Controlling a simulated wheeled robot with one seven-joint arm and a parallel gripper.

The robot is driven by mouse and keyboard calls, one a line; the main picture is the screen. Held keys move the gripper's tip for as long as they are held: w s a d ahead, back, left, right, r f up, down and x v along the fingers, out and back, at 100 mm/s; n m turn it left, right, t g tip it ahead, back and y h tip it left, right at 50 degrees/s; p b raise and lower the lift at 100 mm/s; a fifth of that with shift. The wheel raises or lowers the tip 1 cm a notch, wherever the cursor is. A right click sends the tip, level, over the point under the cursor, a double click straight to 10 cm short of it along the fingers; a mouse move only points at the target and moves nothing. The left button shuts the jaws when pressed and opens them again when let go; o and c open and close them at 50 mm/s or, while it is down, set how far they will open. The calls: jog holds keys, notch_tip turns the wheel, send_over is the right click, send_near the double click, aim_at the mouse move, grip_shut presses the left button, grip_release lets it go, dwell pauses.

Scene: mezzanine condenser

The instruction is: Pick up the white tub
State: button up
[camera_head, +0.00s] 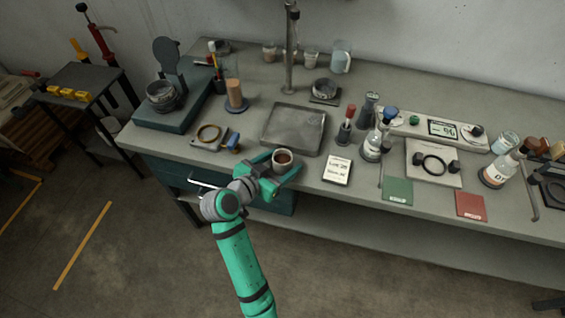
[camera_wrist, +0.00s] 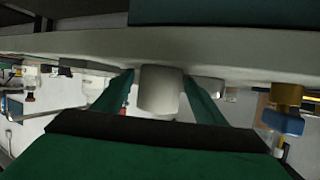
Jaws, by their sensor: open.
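The white tub (camera_head: 283,162) stands at the front edge of the grey bench, with a dark brown content showing inside its rim. My gripper (camera_head: 283,167) is open, with one green finger on each side of the tub. In the wrist view the pale tub (camera_wrist: 159,91) sits between the two fingers of my gripper (camera_wrist: 158,92). I cannot tell whether the fingers touch it. The tub's lower part is partly hidden by my gripper in the head view.
A grey metal tray (camera_head: 294,128) lies just behind the tub. A flask (camera_head: 373,148) and a red-topped dropper bottle (camera_head: 345,130) stand further right.

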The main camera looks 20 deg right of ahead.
jog(key=shift+d, duration=0.1)
jog(key=c, duration=1.1)
jog(key=shift+r, duration=0.1)
jog(key=shift+c, duration=0.2)
